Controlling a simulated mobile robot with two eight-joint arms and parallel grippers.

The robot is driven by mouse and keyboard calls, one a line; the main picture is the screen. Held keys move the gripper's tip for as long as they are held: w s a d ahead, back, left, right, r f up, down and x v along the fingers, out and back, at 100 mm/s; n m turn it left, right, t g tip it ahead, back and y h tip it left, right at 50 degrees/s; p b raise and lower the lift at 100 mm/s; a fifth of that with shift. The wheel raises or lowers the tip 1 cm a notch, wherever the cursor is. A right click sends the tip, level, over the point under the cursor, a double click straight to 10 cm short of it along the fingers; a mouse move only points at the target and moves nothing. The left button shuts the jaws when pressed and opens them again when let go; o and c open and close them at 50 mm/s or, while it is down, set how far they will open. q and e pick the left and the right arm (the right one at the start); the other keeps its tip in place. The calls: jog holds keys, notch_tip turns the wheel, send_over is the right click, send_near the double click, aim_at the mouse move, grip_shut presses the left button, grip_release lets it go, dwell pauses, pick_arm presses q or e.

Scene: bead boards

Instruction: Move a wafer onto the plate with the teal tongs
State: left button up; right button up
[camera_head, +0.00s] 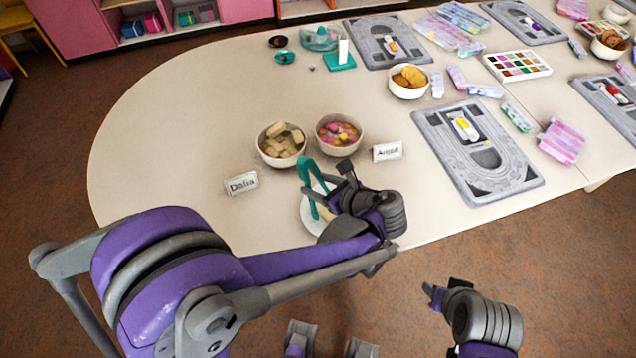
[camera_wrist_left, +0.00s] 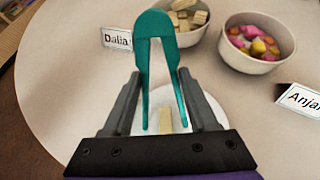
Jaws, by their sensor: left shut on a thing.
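My left gripper (camera_head: 335,188) is shut on the teal tongs (camera_head: 308,174), and its fingers flank them in the left wrist view (camera_wrist_left: 158,110). The tongs (camera_wrist_left: 155,50) point their tips down at the white plate (camera_head: 312,216). A pale tan wafer (camera_wrist_left: 165,120) shows between the tong tips, over the plate (camera_wrist_left: 205,103); it also shows in the head view (camera_head: 325,213). I cannot tell if the tips touch it or if it rests on the plate. More wafers (camera_head: 282,140) fill a bowl (camera_head: 264,156) behind the tongs. My right gripper (camera_head: 443,292) hangs off the table's front edge; its opening is unclear.
A bowl of pink and yellow sweets (camera_head: 338,132) stands right of the wafer bowl. Name cards "Dalia" (camera_head: 241,183) and another (camera_head: 387,151) flank the bowls. A grey bead board (camera_head: 430,125) lies to the right. The table's left part is clear.

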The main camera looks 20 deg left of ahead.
dwell(0.5)
pick_arm(q)
notch_tip(320, 180, up, 10)
jog(key=p, duration=0.6)
pick_arm(e)
notch_tip(320, 180, up, 7)
jog(key=w, duration=0.2)
jog(key=shift+r, duration=0.2)
pick_arm(q)
jog(key=shift+s, duration=0.1)
pick_arm(e)
jog(key=shift+s, duration=0.2)
pick_arm(q)
jog(key=shift+c, duration=0.3)
grip_shut()
